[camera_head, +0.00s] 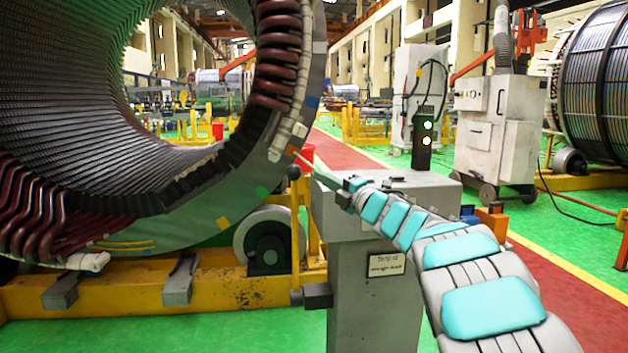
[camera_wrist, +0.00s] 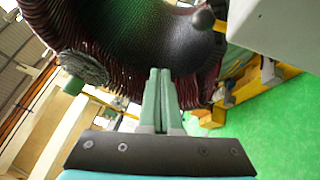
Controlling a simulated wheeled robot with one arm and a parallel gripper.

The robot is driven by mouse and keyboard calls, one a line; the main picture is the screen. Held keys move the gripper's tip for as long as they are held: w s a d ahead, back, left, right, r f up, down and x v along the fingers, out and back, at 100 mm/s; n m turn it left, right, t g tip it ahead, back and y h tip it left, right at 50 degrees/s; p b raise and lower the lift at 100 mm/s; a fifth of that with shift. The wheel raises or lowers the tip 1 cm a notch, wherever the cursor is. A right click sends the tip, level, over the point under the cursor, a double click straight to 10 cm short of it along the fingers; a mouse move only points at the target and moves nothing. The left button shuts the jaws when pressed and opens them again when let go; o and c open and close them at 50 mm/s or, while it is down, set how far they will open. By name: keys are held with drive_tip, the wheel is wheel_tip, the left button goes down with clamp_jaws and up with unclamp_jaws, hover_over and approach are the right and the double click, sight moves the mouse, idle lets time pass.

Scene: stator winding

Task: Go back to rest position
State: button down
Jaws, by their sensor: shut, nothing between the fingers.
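My arm reaches from the lower right of the head view toward the large stator (camera_head: 215,200). My gripper (camera_wrist: 160,72) shows clearly in the wrist view. Its two green fingers are pressed together, with nothing seen between them. In the head view the gripper end is small, near the stator's right rim and above the grey pedestal (camera_head: 372,300); contact cannot be told there. The stator's dark bore and reddish coils also fill the top of the wrist view (camera_wrist: 150,40), beyond the fingertips.
A yellow base with a roller (camera_head: 268,235) supports the stator. A white cabinet on wheels (camera_head: 492,130) and a signal post with lit lamps (camera_head: 424,140) stand behind. Another wound drum (camera_head: 598,80) is at right. Green floor and a red walkway lie around.

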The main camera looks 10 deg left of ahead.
drive_tip(key=shift+s+d, duration=0.15)
drive_tip(key=shift+s, duration=0.05)
